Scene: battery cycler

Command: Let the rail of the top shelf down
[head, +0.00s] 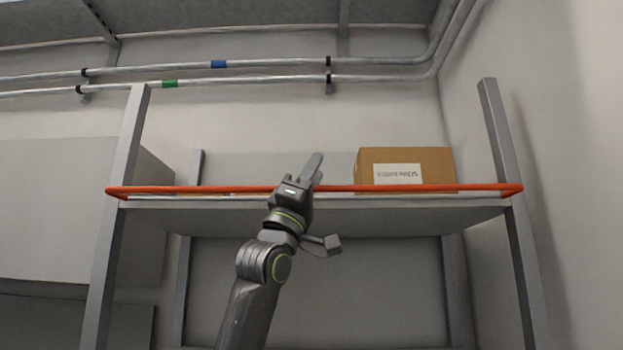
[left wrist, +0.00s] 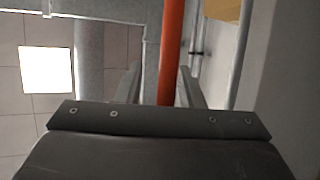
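The orange-red rail (head: 240,189) runs level across the front of the top shelf (head: 400,220), from the left upright to the right upright. My left gripper (head: 311,168) is at the rail, near the middle of its length, with its fingers pointing up. In the left wrist view the rail (left wrist: 171,50) passes between the two fingers (left wrist: 157,88). The fingers stand apart, with a clear gap on the left of the rail; it lies closer to the right finger. My right gripper is in neither view.
A brown cardboard box (head: 433,165) with a white label sits on the shelf behind the rail, right of my gripper. Grey uprights (head: 122,170) (head: 503,140) stand at both ends. Pipes (head: 260,79) run along the wall above. The space above the shelf's left half looks mostly clear.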

